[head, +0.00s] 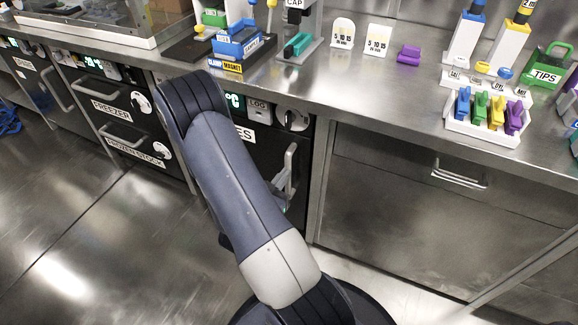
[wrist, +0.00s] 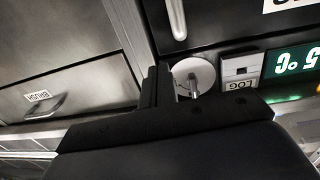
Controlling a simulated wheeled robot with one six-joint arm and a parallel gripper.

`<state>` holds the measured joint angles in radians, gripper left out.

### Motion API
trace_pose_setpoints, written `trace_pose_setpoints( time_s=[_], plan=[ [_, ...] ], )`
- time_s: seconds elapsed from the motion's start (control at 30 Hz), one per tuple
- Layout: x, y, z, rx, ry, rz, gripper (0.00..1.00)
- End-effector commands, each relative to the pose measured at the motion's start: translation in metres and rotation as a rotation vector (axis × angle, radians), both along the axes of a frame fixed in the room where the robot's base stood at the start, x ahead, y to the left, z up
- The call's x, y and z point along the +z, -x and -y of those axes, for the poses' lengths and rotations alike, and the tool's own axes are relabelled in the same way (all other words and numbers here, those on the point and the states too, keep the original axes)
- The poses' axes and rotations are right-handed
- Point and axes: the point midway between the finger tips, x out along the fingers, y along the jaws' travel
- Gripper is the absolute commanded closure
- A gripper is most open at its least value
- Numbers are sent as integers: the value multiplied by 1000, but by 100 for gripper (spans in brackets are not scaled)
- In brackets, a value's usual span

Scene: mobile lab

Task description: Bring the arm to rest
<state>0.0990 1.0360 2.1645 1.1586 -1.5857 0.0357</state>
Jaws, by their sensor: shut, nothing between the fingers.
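My arm (head: 225,175) rises from the bottom middle of the head view and bends at a dark joint in front of the counter's edge. My gripper is hidden behind the arm in that view. In the wrist view, my gripper (wrist: 157,75) shows as a narrow dark pair of fingers above its broad dark body. The fingers are together with nothing seen between them. Behind them is a cabinet front, upside down, with a round dial (wrist: 203,72) close beside the fingertips in the picture. I cannot tell whether they touch it.
The steel counter (head: 370,85) runs behind the arm. A rack (head: 482,131) of coloured items, a purple block (head: 409,54) and a green TIPS box (head: 546,72) stand on it. Below are freezer drawers (head: 110,110) and a drawer handle (head: 459,179). Floor (head: 90,240) at left is clear.

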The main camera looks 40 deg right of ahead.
Motion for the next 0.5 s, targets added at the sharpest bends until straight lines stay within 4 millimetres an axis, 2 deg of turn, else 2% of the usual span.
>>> trace_pose_setpoints(
  time_s=[0.2,0.5],
  plan=[
    [0,8,-21,3,-1,-1,100],
    [0,11,-27,0,0,0,100]
  ],
)
